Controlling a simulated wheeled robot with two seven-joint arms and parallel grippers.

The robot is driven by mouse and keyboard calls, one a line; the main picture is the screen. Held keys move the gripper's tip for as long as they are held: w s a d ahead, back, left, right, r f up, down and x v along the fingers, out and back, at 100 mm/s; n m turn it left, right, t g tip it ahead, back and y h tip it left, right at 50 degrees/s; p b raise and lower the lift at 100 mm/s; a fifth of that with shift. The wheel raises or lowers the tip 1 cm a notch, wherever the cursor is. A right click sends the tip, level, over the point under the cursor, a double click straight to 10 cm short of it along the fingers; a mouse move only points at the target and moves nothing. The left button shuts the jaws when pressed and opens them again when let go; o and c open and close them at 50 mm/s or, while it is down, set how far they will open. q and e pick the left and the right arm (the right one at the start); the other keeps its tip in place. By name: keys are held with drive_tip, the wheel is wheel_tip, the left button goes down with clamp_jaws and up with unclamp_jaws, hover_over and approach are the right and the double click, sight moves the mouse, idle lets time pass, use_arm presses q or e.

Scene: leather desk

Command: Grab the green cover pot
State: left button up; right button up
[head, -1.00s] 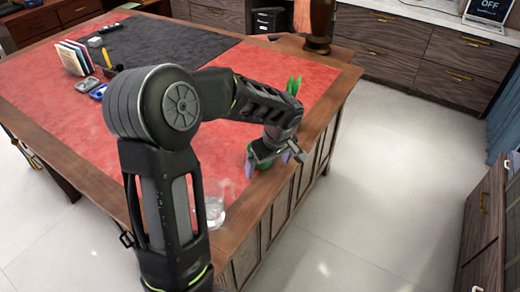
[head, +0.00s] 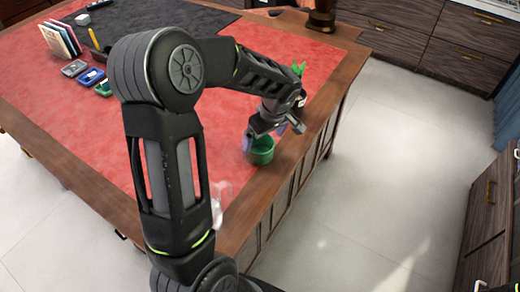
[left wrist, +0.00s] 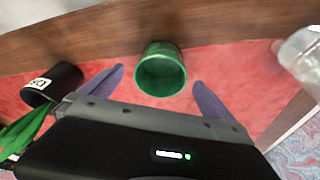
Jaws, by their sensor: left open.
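The green cover pot (head: 262,152) stands near the right edge of the red leather desk top. It is an open, empty-looking green cup, and its mouth shows in the left wrist view (left wrist: 161,76). My left gripper (head: 264,136) is just above and beside it in the head view. In the left wrist view the two purple fingers (left wrist: 159,77) are spread wide, with the pot centred beyond and between their tips. I see no finger closed on the pot. My right gripper is not in view.
A black pot (left wrist: 50,84) with a white label lies left of the green pot, near green leaves (left wrist: 22,132). A clear glass (left wrist: 301,58) is on the right. The desk's wooden edge (head: 329,107) runs close by. Books (head: 60,40) and small trays are far left.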

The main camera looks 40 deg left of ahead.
sight(258, 152)
use_arm(q)
drive_tip(key=shift+a+f, duration=0.15)
drive_tip(key=shift+f, duration=0.35)
drive_tip(key=shift+a+f, duration=0.1)
drive_tip(key=shift+f, duration=0.2)
drive_tip(key=p+x, duration=0.1)
drive_tip(key=x, duration=0.2)
drive_tip(key=shift+a+f+p, duration=0.15)
drive_tip(key=shift+f+p, duration=0.1)
drive_tip(key=shift+p, duration=0.1)
drive_tip(key=shift+a+f, duration=0.15)
drive_tip(key=shift+f, duration=0.35)
drive_tip(key=shift+c, duration=0.2)
drive_tip(key=c, duration=1.5)
drive_tip(key=shift+w+r, duration=0.1)
